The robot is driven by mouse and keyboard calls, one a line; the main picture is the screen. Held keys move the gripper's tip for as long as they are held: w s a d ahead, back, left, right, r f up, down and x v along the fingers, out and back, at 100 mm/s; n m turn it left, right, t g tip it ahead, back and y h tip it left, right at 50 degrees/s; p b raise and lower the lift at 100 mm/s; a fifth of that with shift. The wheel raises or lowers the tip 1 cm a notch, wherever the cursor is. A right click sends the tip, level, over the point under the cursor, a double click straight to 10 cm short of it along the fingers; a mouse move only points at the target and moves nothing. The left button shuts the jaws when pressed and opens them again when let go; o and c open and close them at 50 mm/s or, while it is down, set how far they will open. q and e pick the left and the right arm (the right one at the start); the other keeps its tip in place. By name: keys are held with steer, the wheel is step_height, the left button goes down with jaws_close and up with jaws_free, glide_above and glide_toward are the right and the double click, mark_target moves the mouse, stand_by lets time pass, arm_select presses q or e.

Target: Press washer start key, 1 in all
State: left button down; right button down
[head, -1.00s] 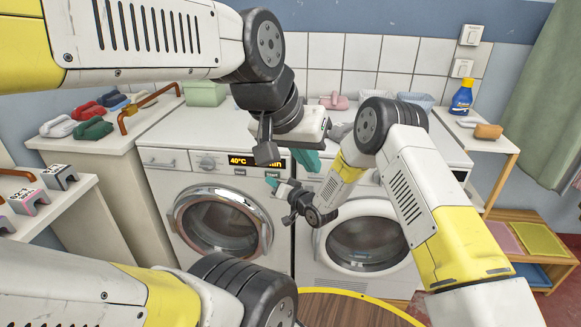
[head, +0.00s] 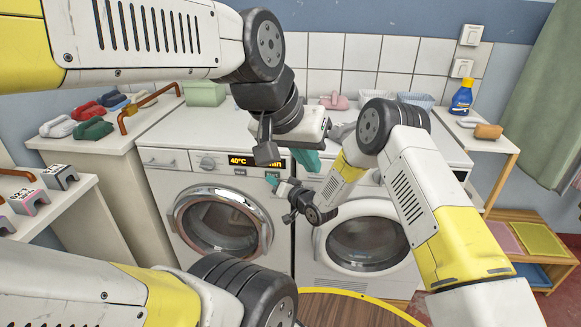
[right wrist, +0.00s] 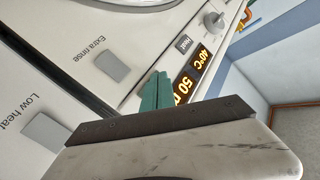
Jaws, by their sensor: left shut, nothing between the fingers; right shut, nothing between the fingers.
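The washer (head: 165,185) is the left machine, with a chrome-ringed door and a lit display (head: 240,161) reading 40°C. My left gripper (head: 306,160) is shut and empty, above the front edge of the machines.
A second white machine with a round door (head: 368,243) stands to the right. The right wrist view shows a grey Extra rinse key (right wrist: 112,67) and a grey Low heat key (right wrist: 45,133). A blue bottle (head: 462,97) stands on the right shelf. Coloured objects lie on the left counter.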

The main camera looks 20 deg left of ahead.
steer(key=shift+w+a, duration=0.15)
steer(key=shift+w, duration=0.35)
stand_by(0.7)
stand_by(0.3)
steer(key=shift+s+d, duration=0.25)
steer(key=shift+s, duration=0.55)
